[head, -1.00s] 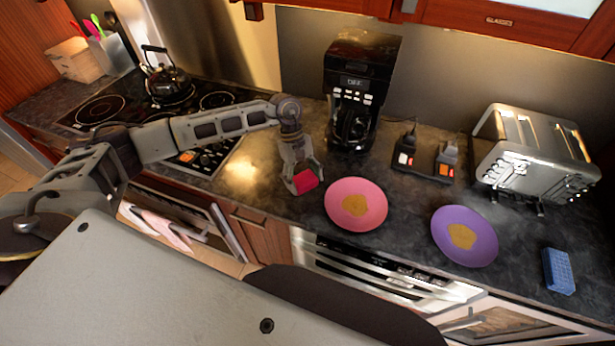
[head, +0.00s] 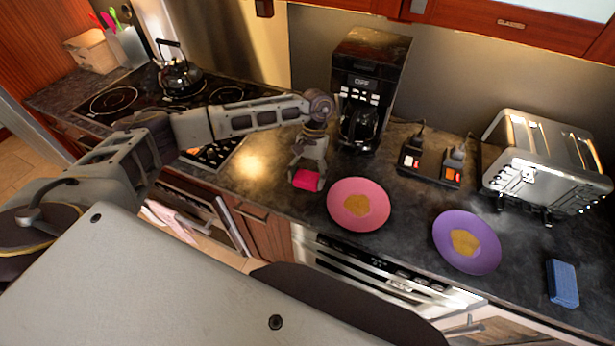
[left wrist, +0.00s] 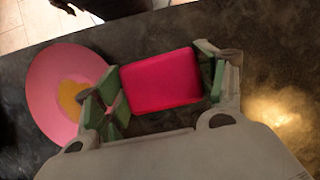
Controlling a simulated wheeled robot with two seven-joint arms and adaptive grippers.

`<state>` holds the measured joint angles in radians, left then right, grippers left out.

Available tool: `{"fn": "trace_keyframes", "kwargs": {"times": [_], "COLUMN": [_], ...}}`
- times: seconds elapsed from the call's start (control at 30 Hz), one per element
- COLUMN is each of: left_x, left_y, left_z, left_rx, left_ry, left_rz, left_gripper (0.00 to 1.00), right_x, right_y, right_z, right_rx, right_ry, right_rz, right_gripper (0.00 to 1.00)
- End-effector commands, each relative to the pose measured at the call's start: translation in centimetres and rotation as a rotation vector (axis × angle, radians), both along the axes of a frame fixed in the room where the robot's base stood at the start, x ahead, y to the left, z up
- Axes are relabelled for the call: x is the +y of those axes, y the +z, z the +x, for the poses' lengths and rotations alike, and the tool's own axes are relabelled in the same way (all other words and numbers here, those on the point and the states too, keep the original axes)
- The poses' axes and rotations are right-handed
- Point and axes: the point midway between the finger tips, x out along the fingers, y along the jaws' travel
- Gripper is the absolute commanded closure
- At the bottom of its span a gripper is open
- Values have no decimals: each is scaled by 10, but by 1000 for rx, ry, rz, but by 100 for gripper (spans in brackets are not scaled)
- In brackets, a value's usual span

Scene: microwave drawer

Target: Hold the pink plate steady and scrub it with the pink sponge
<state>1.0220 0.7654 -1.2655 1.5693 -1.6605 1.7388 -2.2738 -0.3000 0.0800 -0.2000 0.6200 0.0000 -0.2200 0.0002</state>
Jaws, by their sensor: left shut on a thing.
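The pink plate (head: 342,212) lies on the dark counter with a yellowish-brown stain (head: 361,204) in its middle. It also shows at the left of the left wrist view (left wrist: 45,85), partly hidden by a finger. My left gripper (head: 307,172) is shut on the pink sponge (head: 307,181), just left of the plate in the head view. In the left wrist view the sponge (left wrist: 160,82) sits between the two green-padded fingers. The sponge and the plate are apart. My right gripper is not in view.
A purple plate (head: 444,229) with a similar stain and a blue sponge (head: 563,284) lie to the right. A coffee maker (head: 372,65), a switch box (head: 430,170) and a toaster (head: 545,160) stand behind. The stove with a kettle (head: 180,78) is at left.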

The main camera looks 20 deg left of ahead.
Motion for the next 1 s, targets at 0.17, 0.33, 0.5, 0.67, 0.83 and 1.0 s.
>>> {"fn": "trace_keyframes", "kwargs": {"times": [0.17, 0.33, 0.5, 0.67, 0.83, 1.0], "left_x": [0, 0, 0, 0, 0, 0], "left_y": [0, 0, 0, 0, -1, -5], "left_z": [0, 0, 0, 0, 0, -3], "left_rx": [1, 1, 0, 0, 0, 3], "left_ry": [-95, -97, -97, -96, -95, -96], "left_rz": [1, 0, 0, 0, 1, 1], "left_gripper": [48, 48, 48, 48, 48, 48], "right_x": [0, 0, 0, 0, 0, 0], "right_y": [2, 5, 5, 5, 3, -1], "right_z": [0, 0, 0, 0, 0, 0], "right_rx": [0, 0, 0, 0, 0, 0], "right_ry": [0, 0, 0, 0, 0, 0], "right_rz": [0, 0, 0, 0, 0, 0], "right_gripper": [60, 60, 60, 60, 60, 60]}}
